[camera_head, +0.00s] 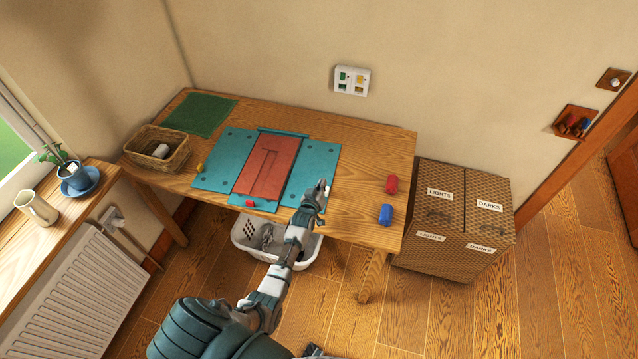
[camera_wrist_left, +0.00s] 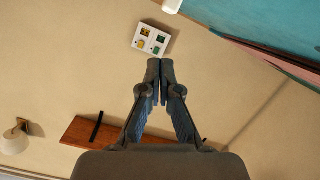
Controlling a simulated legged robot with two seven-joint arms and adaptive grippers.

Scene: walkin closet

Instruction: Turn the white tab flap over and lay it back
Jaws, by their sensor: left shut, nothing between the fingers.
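A teal folding board (camera_head: 212,172) lies flat on the table with a folded red cloth (camera_head: 268,165) on its middle. Its right-hand flap (camera_head: 318,160) lies flat beside the cloth. In the left wrist view a small white piece, apparently the white tab (camera_wrist_left: 172,5), shows at the top edge, apart from the fingertips. The teal surface (camera_wrist_left: 270,25) is at upper right there. My left gripper (camera_head: 318,188) is over the board's front right corner, which it partly hides. In its wrist view the left gripper (camera_wrist_left: 160,64) is shut with nothing between the fingertips. My right gripper is not in view.
On the wooden table (camera_head: 365,180) are a red roll (camera_head: 391,184), a blue roll (camera_head: 385,214), a wicker basket (camera_head: 158,150) and a green mat (camera_head: 200,114). A white laundry basket (camera_head: 303,254) is below the front edge. Labelled hampers (camera_head: 455,215) stand right. The tabletop's right part has free room.

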